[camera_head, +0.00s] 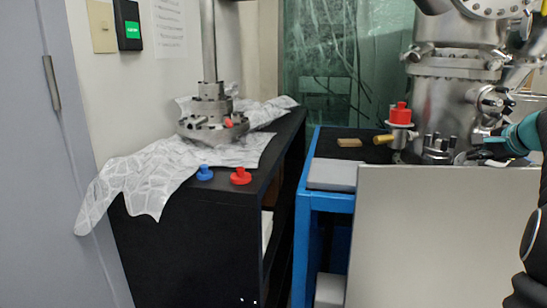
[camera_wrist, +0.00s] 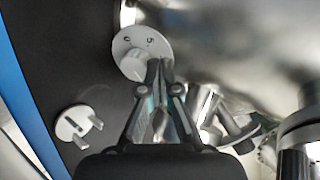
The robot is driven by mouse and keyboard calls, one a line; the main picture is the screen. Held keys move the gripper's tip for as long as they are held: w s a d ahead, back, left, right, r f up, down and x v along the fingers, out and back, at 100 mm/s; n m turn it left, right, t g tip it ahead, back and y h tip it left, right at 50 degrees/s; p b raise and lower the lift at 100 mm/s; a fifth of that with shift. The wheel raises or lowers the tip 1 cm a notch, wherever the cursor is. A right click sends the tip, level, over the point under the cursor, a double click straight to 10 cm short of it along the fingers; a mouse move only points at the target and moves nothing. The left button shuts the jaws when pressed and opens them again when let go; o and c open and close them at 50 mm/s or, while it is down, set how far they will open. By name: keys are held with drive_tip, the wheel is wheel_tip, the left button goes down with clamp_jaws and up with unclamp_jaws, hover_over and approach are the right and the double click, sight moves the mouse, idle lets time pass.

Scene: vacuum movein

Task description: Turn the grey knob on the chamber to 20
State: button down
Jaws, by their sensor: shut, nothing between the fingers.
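The grey knob (camera_wrist: 134,64) sits on a pale round dial in the wrist view, at upper left of centre. Dial marks that look like 0 and 5 show above it; no 20 can be read. My gripper (camera_wrist: 160,66) is shut and empty, its fingertips at the knob's right edge. I cannot tell whether they touch it. In the head view the steel chamber (camera_head: 445,95) stands at the right. My gripper (camera_head: 491,140) reaches to its right side from the right edge, and the grey knob cannot be made out there.
A white pronged disc (camera_wrist: 78,123) lies left of my gripper in the wrist view. Metal fittings (camera_wrist: 215,110) crowd its right. In the head view, a red-capped valve (camera_head: 400,115) is on the chamber's left, and a pale panel (camera_head: 430,235) stands in front.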

drive_tip(key=shift+d+p, duration=0.45)
drive_tip(key=shift+d, duration=0.1)
drive_tip(key=shift+d+f, duration=0.15)
drive_tip(key=shift+f, duration=0.05)
drive_tip(key=shift+r+p, duration=0.2)
drive_tip(key=shift+p, duration=0.1)
drive_tip(key=shift+w+d+r+p, duration=0.1)
drive_tip(key=shift+d+r+p, duration=0.1)
drive_tip(key=shift+p, duration=0.15)
drive_tip(key=v, duration=0.4)
drive_tip(key=f+v, duration=0.1)
drive_tip(key=shift+s+r+b, duration=0.15)
drive_tip(key=shift+s+b, duration=0.25)
drive_tip(key=shift+s, duration=0.35)
